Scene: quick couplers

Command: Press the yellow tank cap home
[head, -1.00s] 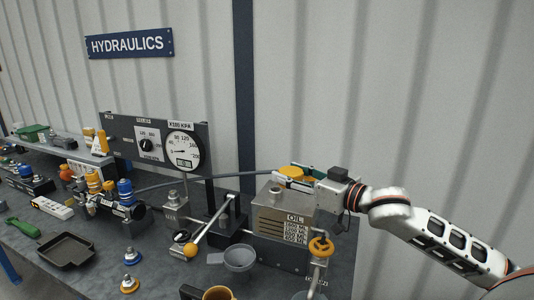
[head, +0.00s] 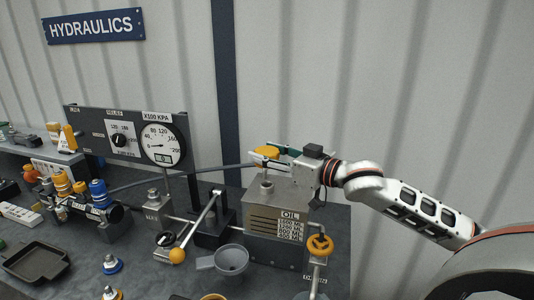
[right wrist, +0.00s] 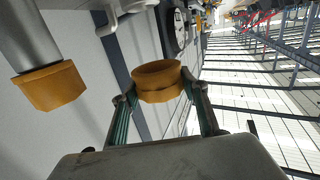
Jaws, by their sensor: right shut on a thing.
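The yellow tank cap (head: 266,152) is held in my right gripper (head: 276,152), above the filler neck (head: 267,186) on top of the oil tank (head: 276,218). In the head view the cap lines up over the neck and looks apart from it. In the right wrist view the cap (right wrist: 158,82) sits between the two fingertips (right wrist: 158,95), roughly level. The tank is a tan-grey box with an OIL label on its front. My left gripper is not in view.
An orange valve wheel (head: 320,245) stands at the tank's front right. A lever with a yellow knob (head: 177,257) and a grey funnel (head: 231,261) are left of the tank. A gauge panel (head: 88,122) stands behind. An orange-ended grey cylinder (right wrist: 48,86) shows in the wrist view.

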